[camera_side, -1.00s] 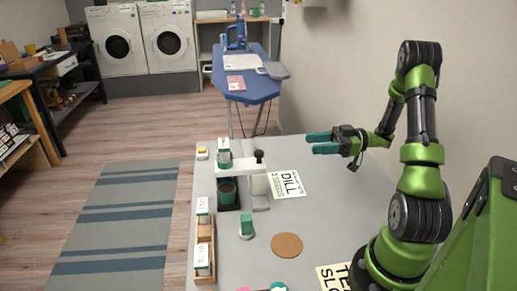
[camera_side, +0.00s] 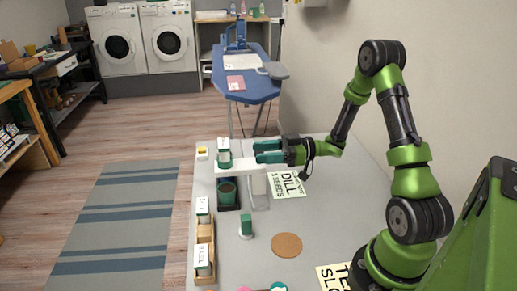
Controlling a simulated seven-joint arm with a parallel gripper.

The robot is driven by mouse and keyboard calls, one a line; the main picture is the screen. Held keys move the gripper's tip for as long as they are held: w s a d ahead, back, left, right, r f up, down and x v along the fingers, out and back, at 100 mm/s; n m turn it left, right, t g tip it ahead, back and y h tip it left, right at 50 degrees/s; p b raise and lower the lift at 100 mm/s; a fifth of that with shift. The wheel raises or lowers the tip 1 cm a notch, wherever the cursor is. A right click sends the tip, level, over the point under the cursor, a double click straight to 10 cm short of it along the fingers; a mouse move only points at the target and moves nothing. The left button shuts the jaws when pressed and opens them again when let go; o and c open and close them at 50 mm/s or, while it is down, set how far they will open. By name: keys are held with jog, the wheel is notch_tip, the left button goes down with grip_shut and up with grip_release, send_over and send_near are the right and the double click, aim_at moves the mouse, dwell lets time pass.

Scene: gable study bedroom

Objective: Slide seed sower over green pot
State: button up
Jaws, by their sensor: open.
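The seed sower is a white bridge-like device (camera_side: 247,178) at the left-middle of the table, with a green and white seed container (camera_side: 224,153) on its left end. The green pot (camera_side: 226,192), filled with dark soil, stands in a dark tray below the sower's left arm. My gripper (camera_side: 256,152) is open, with its two teal fingers pointing left. In this view it overlaps the sower's right end, where a dark knob showed before and is now hidden. I cannot tell whether the fingers touch the sower or surround the knob.
A DILL SEEDS card (camera_side: 287,184) lies right of the sower. A green-topped block (camera_side: 246,224), a round cork mat (camera_side: 287,245) and a wooden rack of labelled packets (camera_side: 205,236) are nearer. A yellow button box (camera_side: 202,153) sits at the far left corner.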

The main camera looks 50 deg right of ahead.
jog(key=shift+x, duration=0.8)
jog(key=shift+c, duration=0.4)
grip_shut()
